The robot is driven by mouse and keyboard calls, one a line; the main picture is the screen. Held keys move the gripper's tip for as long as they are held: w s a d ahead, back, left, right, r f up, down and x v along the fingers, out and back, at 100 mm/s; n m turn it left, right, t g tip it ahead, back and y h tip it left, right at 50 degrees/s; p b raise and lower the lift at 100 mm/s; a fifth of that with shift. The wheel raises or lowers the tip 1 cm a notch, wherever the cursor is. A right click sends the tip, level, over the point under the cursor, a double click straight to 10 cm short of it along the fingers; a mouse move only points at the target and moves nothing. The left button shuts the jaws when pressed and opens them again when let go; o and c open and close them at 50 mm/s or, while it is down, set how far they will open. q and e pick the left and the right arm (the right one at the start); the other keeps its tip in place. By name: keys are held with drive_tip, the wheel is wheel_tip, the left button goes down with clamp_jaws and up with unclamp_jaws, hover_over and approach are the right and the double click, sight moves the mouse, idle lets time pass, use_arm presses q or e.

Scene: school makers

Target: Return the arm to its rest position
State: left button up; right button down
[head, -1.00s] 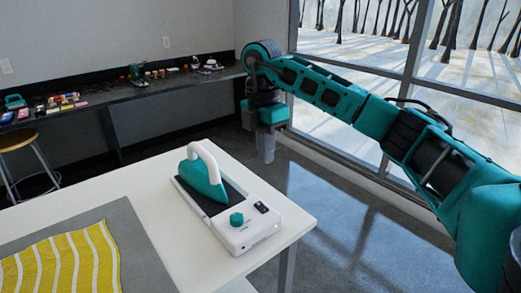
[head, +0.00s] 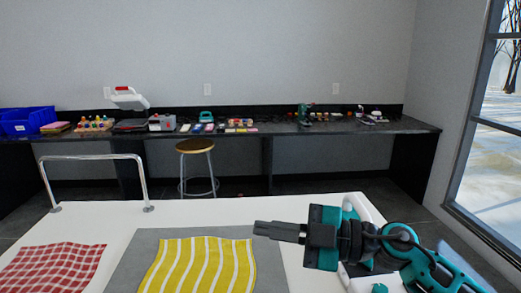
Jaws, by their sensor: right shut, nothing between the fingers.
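My right gripper (head: 280,231) reaches in from the lower right in the head view. It points left over the white table (head: 300,210), near the right edge of the yellow striped cloth. It is shut and empty. My right arm and gripper partly hide the teal and white iron (head: 364,207) and its white base (head: 352,283) behind them. My left gripper does not show.
The yellow striped cloth (head: 190,268) lies on a grey mat (head: 128,262). A red checked cloth (head: 55,265) lies to its left, near a metal rail (head: 93,158). Behind are a stool (head: 195,146) and a black counter (head: 235,131) with several items.

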drive_tip(key=w+d+r+m+t+h, duration=0.2)
drive_tip(key=d+m+t+h, duration=0.4)
drive_tip(key=m+t, duration=0.85)
drive_tip(key=s+d+f+m+h, duration=0.2)
drive_tip(key=d+f+m+h, duration=0.6)
drive_tip(key=d+f+h, duration=0.15)
drive_tip(key=s+d+f+m+g+h, duration=0.2)
drive_tip(key=s+d+f+g+h, duration=0.1)
drive_tip(key=s+f+g, duration=0.65)
drive_tip(key=s+f+n+g, duration=0.2)
drive_tip(key=s+f+g, duration=0.5)
drive_tip(key=s, duration=0.7)
drive_tip(key=w+a+f+t+y, duration=0.2)
drive_tip(key=w+f+t, duration=0.6)
drive_tip(key=f, duration=0.2)
drive_tip(key=shift+a+f+t+y, duration=0.15)
drive_tip(key=shift+a+t+y, duration=0.2)
drive_tip(key=shift+t, duration=0.05)
drive_tip(key=c, duration=1.8)
unclamp_jaws()
